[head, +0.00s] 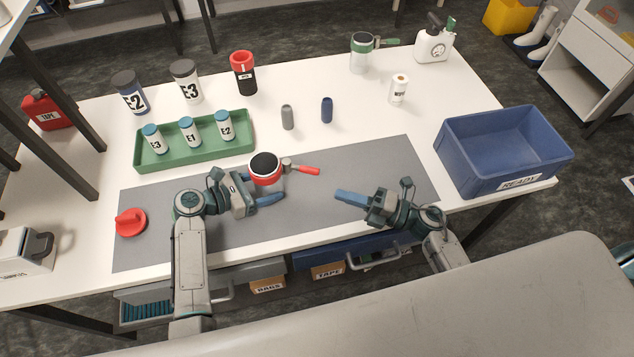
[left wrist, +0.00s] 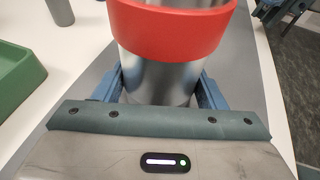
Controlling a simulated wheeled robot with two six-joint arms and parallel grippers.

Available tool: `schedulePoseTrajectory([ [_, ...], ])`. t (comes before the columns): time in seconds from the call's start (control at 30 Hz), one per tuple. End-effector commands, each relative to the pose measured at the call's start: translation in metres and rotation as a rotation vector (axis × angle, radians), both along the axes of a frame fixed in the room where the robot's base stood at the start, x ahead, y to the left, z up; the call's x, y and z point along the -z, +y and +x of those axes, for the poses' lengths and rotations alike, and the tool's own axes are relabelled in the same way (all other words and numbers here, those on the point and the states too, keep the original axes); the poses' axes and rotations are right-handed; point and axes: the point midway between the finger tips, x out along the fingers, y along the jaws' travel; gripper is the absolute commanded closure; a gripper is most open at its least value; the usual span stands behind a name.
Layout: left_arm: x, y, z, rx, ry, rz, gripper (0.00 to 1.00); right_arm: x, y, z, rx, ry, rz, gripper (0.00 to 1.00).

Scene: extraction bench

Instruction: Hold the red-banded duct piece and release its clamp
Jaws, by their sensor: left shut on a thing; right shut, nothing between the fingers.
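The red-banded duct piece (head: 265,171) stands upright on the grey mat, with a dark open top and a red band around its upper part. Its clamp (head: 301,169) sticks out to the right with a red lever handle. My left gripper (head: 272,197) is shut on the metal body below the band. In the left wrist view the red band (left wrist: 172,32) and silver body show between the blue fingers (left wrist: 160,90). My right gripper (head: 340,195) is shut and empty, right of the duct piece and apart from the lever.
A green tray (head: 195,158) with several labelled jars stands behind. A red knobbed disc (head: 130,222) lies at the mat's left. A green-banded duct piece (head: 360,55) stands at the back. A blue READY bin (head: 490,190) is at the right. The mat (head: 385,165) is clear at right.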

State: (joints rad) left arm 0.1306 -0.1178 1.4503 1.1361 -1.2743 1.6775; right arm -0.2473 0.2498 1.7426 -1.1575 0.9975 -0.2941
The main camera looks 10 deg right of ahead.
Motion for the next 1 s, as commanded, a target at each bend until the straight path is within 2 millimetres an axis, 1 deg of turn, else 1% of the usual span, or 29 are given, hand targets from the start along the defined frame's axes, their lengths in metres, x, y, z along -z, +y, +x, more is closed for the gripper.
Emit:
schedulePoseTrajectory([
  [0.03,0.001,0.0,0.0,0.001,0.001,0.001,0.54,0.0,0.0,-0.013,0.038,-0.001,-0.007,1.0],
  [0.2,0.001,0.0,0.0,0.001,0.001,0.001,0.54,0.002,0.002,-0.041,0.132,-0.011,-0.044,1.0],
  [0.3,0.001,0.0,0.0,0.001,0.001,0.001,0.54,0.004,0.003,-0.051,0.162,-0.013,-0.062,1.0],
  [0.43,0.0,0.0,0.0,0.001,0.001,0.001,0.54,0.004,0.005,-0.054,0.178,-0.016,-0.073,1.0],
  [0.57,0.0,0.0,0.0,0.0,0.001,0.0,0.54,0.004,0.015,-0.046,0.181,-0.019,-0.073,1.0],
  [0.67,0.0,0.0,0.0,0.0,0.0,0.0,0.54,0.002,0.028,-0.034,0.181,-0.02,-0.071,1.0],
  [1.0,0.0,0.0,0.0,0.0,0.0,0.0,0.54,-0.001,0.082,0.013,0.178,-0.017,-0.07,1.0],
])
